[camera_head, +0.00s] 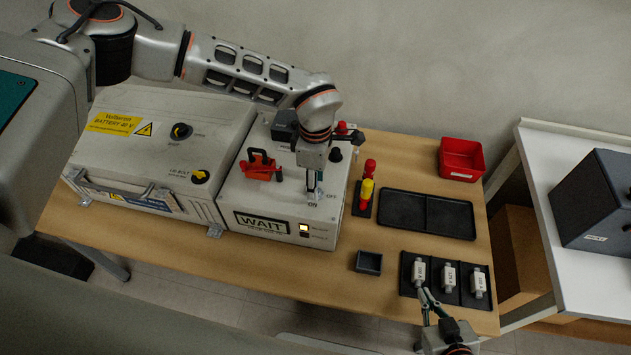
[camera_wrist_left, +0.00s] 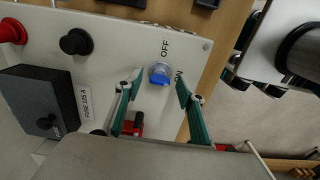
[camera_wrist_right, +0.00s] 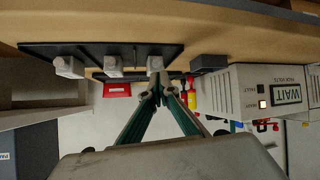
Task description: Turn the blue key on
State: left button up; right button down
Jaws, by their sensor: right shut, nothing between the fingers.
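The blue key (camera_wrist_left: 159,76) sits in a pale round switch on the top of the light grey box (camera_head: 300,222), beside the printed words OFF and ON. I cannot tell which word it points to. My left gripper (camera_wrist_left: 161,80) is open, with one finger on each side of the key and a visible gap to it. In the head view my left gripper (camera_head: 316,186) points down at the switch and partly hides it. My right gripper (camera_head: 421,292) is shut and empty near the left fuse (camera_head: 419,272) in the black tray.
The box has a lit WAIT panel (camera_head: 262,222), a red lockout piece (camera_head: 260,167) and black knobs. Red and yellow-handled tools (camera_head: 367,190), an empty black tray (camera_head: 400,210), a small dark bin (camera_head: 368,262) and a red bin (camera_head: 461,160) stand to its right.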

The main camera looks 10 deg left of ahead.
pick_arm(q)
notch_tip(320, 180, up, 12)
dwell(0.6)
dwell(0.4)
